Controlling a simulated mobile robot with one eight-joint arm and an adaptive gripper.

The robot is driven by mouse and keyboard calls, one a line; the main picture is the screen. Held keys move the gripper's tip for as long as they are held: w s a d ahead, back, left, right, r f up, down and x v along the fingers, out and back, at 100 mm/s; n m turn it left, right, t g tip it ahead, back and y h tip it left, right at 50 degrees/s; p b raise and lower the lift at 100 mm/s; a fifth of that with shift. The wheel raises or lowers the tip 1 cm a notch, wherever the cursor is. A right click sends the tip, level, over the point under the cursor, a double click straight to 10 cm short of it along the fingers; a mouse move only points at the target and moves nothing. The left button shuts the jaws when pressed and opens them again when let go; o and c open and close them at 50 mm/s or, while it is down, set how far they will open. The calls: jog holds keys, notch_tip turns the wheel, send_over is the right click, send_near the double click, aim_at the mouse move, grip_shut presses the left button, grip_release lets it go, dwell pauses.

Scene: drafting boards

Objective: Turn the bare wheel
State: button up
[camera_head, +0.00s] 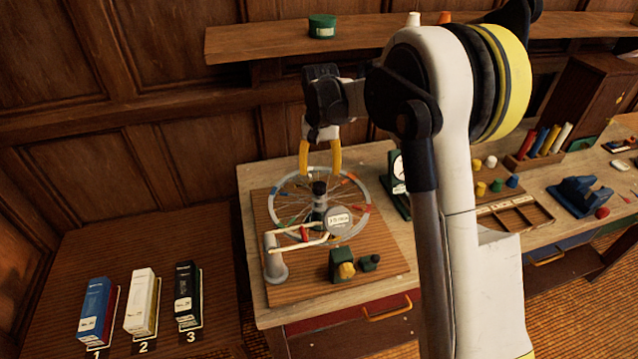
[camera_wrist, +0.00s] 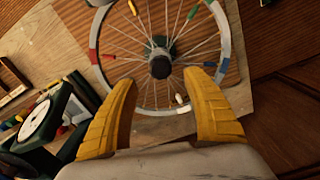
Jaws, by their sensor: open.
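The bare wheel (camera_head: 275,211) is a grey spoked rim with colored bands, lying on a ribbed wooden board on the workbench. In the wrist view the wheel (camera_wrist: 222,42) fills the upper middle, with its dark hub (camera_wrist: 160,66) between and beyond my fingers. My gripper (camera_head: 320,172) has yellow fingers pointing down over the far part of the wheel. In the wrist view my gripper (camera_wrist: 161,112) is spread wide and empty. I cannot tell whether a fingertip touches the rim. A white arm with a round labelled disc (camera_head: 341,220) covers part of the wheel's near side.
A grey post (camera_head: 275,257) and a dark green block with a yellow knob (camera_head: 343,266) stand at the board's front. A green dial gauge (camera_head: 398,183) stands right of the wheel. Three numbered boxes, including a white one (camera_head: 141,300), stand on the lower left table. A shelf (camera_head: 260,44) hangs above.

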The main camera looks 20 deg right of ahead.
aim_at(320, 183)
notch_tip(320, 183, down, 6)
jog(key=shift+r+b, duration=0.1)
jog(key=shift+b, duration=0.25)
grip_shut()
